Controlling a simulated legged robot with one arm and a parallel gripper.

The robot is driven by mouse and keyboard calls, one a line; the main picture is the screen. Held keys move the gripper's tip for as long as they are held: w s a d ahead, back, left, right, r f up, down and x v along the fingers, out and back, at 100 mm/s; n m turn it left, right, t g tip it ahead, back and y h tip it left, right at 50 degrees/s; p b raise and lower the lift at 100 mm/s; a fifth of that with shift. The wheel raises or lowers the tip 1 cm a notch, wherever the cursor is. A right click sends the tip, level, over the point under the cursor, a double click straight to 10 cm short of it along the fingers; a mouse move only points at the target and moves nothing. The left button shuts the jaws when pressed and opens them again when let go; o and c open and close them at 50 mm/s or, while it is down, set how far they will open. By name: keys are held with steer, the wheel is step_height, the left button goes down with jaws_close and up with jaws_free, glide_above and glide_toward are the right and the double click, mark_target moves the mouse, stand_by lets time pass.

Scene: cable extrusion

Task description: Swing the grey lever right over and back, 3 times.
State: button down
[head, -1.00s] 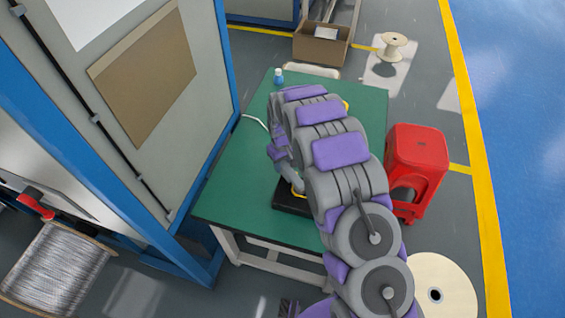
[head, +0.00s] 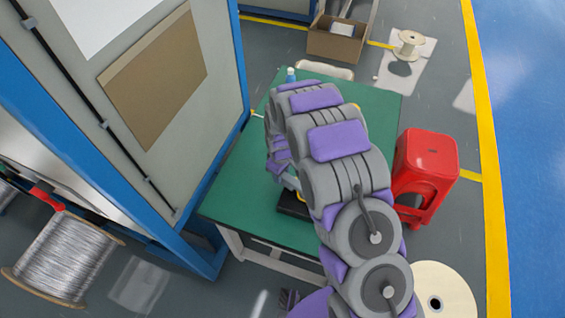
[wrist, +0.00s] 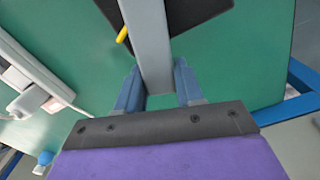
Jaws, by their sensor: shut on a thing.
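The grey lever (wrist: 146,40) runs down the middle of the wrist view as a flat grey bar. My gripper (wrist: 158,85) is shut on it, with a blue-grey finger on each side. The lever's upper end lies over a black base (wrist: 195,14), beside a yellow part (wrist: 122,36). In the head view the black base (head: 292,204) sits on the green table (head: 235,195), and my arm hides most of the lever and the gripper.
A white power strip (wrist: 35,85) with a cable lies on the table at left in the wrist view. A small blue-capped bottle (head: 290,74) stands at the table's far edge. A red stool (head: 427,160) stands right of the table. A blue-framed cabinet (head: 225,60) stands close at left.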

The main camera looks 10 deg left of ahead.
steer(key=s+n, duration=0.2)
steer(key=s+n+p, duration=0.1)
steer(key=n, duration=0.1)
steer(key=s+a+n+p, duration=0.1)
steer(key=s+n, duration=0.1)
steer(key=shift+s+r, duration=0.1)
steer(key=shift+s, duration=0.25)
steer(key=s+n, duration=0.1)
steer(key=n, duration=0.1)
steer(key=s+d+n+p, duration=0.1)
steer(key=s, duration=0.1)
steer(key=shift+n+p, duration=0.3)
steer(key=shift+n, duration=0.1)
steer(key=shift+s+d+n+p, duration=0.35)
steer(key=shift+s+n, duration=0.15)
steer(key=shift+n, duration=0.25)
steer(key=shift+s+d+n+p, duration=0.35)
steer(key=shift+s+n, duration=0.1)
steer(key=shift+n, duration=0.3)
steer(key=c, duration=0.8)
jaws_free()
steer(key=shift+d, duration=0.1)
